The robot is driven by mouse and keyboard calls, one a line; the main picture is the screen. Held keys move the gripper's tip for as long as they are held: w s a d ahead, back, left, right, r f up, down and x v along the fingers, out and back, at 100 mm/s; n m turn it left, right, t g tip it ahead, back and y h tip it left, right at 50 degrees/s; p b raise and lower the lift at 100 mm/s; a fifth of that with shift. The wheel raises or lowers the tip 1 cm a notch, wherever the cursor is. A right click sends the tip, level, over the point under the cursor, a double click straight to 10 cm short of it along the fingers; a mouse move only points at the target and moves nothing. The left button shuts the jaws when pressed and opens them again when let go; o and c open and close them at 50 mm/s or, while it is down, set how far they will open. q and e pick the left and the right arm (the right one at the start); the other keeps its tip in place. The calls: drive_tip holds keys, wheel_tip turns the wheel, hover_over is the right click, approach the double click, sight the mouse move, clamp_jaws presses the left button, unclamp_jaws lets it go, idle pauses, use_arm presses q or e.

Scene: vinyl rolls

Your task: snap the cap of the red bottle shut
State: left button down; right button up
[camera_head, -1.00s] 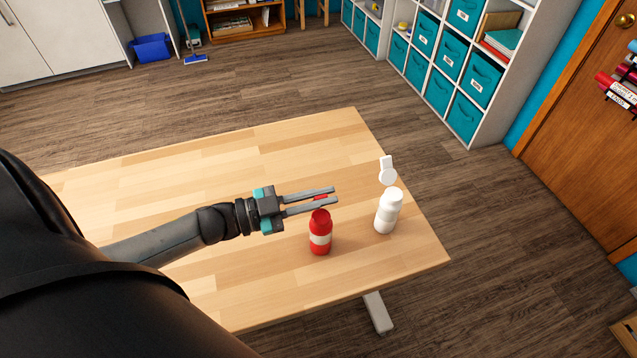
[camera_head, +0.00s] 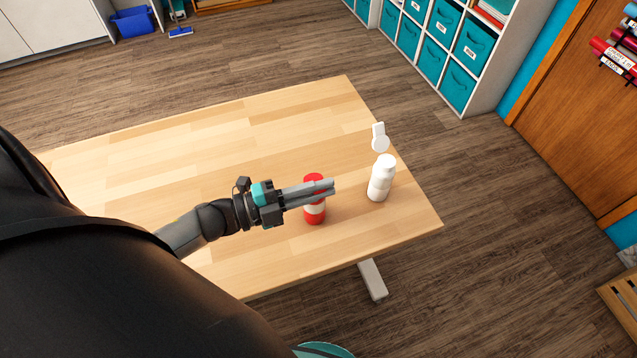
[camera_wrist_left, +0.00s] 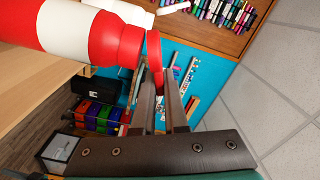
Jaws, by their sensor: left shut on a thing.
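The red bottle (camera_head: 314,214) with a white label stands upright on the table. It fills the upper left of the left wrist view (camera_wrist_left: 112,40), lying sideways in that picture. My left gripper (camera_head: 331,186) reaches in from the left at the height of the bottle's top. Its fingers are shut on the red cap (camera_head: 314,177). In the left wrist view the cap (camera_wrist_left: 154,52) shows at the bottle's top end, between the fingertips (camera_wrist_left: 160,80). My right gripper is out of view.
The wooden table (camera_head: 230,150) is clear to the left and back. Its right edge lies close beyond the white bottle. Shelves with teal bins (camera_head: 432,60) stand behind.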

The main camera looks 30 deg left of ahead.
use_arm(q)
drive_tip(key=shift+f+m, duration=0.2)
drive_tip(key=shift+m, duration=0.2)
drive_tip(key=c, duration=0.9)
unclamp_jaws()
drive_tip(key=shift+c, duration=0.2)
drive_tip(key=v, duration=1.5)
drive_tip(key=shift+b, duration=0.4)
drive_tip(key=shift+s+a, duration=0.1)
drive_tip(key=shift+s, duration=0.05)
